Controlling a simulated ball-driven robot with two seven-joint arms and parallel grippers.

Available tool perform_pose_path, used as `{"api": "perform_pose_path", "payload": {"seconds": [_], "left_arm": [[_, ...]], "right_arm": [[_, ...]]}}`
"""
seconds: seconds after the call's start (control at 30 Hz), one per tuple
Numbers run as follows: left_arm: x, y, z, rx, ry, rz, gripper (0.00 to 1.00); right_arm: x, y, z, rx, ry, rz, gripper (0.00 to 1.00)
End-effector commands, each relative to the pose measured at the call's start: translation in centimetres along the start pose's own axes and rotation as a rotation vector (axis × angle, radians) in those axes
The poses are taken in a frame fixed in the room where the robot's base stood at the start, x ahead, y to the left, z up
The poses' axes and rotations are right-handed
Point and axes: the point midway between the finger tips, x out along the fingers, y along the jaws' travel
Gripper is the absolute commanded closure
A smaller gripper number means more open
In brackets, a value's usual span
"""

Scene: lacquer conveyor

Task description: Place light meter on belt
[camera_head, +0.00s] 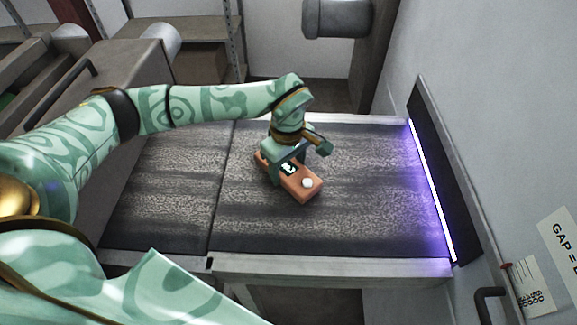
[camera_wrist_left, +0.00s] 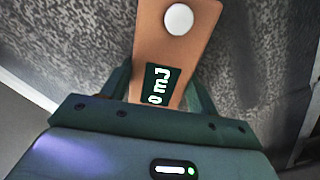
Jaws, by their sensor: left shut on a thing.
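The light meter (camera_head: 304,188) is an orange-brown bar with a white round knob and a small dark display. It is over the middle of the dark, speckled belt (camera_head: 330,225). In the head view my left gripper (camera_head: 288,169) reaches down from above and is shut on the light meter around its display. In the left wrist view the light meter (camera_wrist_left: 176,45) sticks out from between the green fingers, its display reading "0 mJ". I cannot tell whether its underside touches the belt. My right gripper is not in view.
A purple-white light strip (camera_head: 432,190) on a dark panel stands at the belt's right end. A metal rail (camera_head: 330,268) runs along the belt's near edge. A grey cabinet (camera_head: 130,75) stands at the left. Belt to the right of the meter is clear.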

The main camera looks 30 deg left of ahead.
Motion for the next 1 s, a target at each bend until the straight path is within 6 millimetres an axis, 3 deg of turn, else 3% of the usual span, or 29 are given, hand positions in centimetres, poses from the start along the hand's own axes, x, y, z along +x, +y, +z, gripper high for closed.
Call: {"api": "perform_pose_path", "payload": {"seconds": [0.33, 0.37, 0.43, 0.77, 0.87, 1.0], "left_arm": [[0.2, 0.1, 0.0, 0.000, 0.000, 0.002, 0.69], [0.2, 0.1, 0.0, 0.000, 0.000, 0.002, 0.35], [0.2, 0.0, 0.0, 0.000, 0.000, 0.002, 0.18], [-0.2, 0.1, 0.1, 0.000, 0.000, 0.002, 0.18], [-1.6, 0.1, 0.0, 0.000, 0.002, 0.005, 0.18], [-5.0, 0.1, 0.0, 0.002, 0.002, 0.008, 0.18]], "right_arm": [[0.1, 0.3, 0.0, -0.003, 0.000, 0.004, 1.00], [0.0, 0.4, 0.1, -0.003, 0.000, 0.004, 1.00], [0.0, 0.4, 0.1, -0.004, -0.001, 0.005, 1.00], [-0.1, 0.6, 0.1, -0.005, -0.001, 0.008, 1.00], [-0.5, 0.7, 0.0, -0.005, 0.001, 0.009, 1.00], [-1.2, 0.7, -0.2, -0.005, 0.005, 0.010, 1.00]]}}
